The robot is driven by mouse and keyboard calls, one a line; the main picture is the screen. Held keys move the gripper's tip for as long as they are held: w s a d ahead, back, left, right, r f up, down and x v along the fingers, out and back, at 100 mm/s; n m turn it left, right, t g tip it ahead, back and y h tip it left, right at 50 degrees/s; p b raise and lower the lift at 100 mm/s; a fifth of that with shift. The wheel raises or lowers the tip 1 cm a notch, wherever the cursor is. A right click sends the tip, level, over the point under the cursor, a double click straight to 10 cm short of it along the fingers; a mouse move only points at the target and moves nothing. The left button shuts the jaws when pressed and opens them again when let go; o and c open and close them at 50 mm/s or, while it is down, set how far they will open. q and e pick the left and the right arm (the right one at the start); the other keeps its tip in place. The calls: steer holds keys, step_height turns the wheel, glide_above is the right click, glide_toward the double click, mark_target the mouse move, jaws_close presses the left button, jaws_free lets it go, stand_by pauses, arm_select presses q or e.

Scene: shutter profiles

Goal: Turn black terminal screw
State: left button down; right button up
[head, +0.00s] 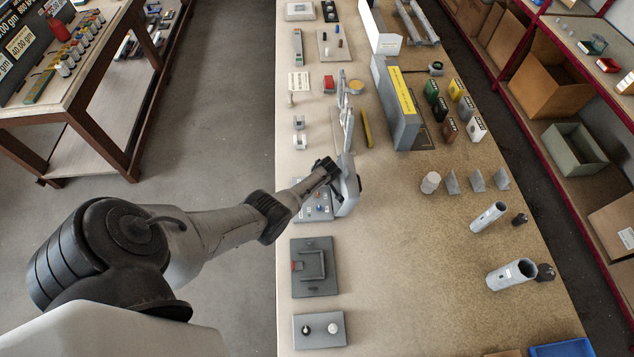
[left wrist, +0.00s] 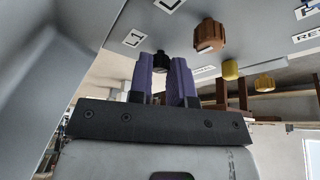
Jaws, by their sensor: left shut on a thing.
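The black terminal screw (left wrist: 160,61) shows in the left wrist view on a grey panel, near a white label reading L1. My left gripper (left wrist: 167,78) is shut on it, with one purple finger on each side. In the head view my left gripper (head: 334,168) reaches the upright grey unit (head: 349,188) at the bench's left side. The screw itself is hidden there. A larger brown screw (left wrist: 210,36) sits to the right of the black one, with a yellow screw (left wrist: 231,70) and an orange-yellow screw (left wrist: 264,82) further right. My right gripper is not in view.
A panel with small coloured parts (head: 316,207) lies beside the unit. A dark grey plate (head: 315,266) and a plate with two knobs (head: 319,330) lie nearer. A tall grey box with a yellow label (head: 397,100) stands beyond. The bench middle (head: 400,260) is clear.

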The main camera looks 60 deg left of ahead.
arm_select(q)
steer(key=shift+n, duration=0.5)
steer(key=c, duration=1.1)
jaws_free()
steer(key=shift+o, duration=0.2)
